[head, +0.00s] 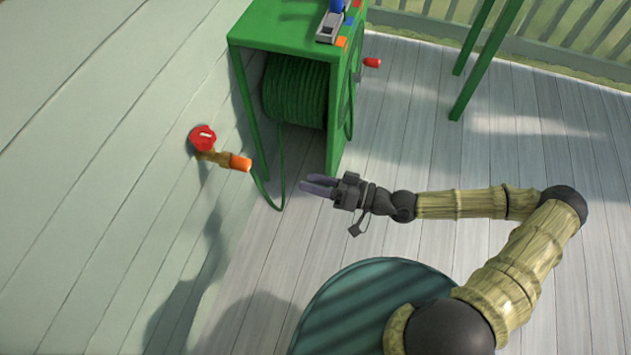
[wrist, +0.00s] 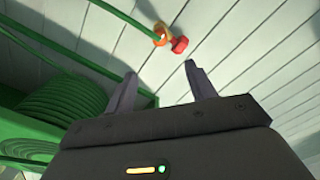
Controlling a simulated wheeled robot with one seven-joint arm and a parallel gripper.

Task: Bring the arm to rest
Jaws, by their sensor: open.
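My gripper (head: 318,186) is open and empty in the head view. My arm reaches left from the lower right, bent at the elbow, with the fingers pointing left toward the wall. In the wrist view the two grey fingers of my gripper (wrist: 160,92) stand apart with nothing between them. A wall tap with a red handle (head: 203,138) and an orange end (head: 240,163) is to the left of the fingers, apart from them. The red handle also shows past the fingertips in the wrist view (wrist: 180,44).
A green hose reel cabinet (head: 290,27) with a coiled green hose (head: 296,92) stands just behind my gripper. Its hose hangs down near the fingers. Green legs (head: 478,70) stand at the upper right. The plank floor (head: 440,150) is clear behind my forearm.

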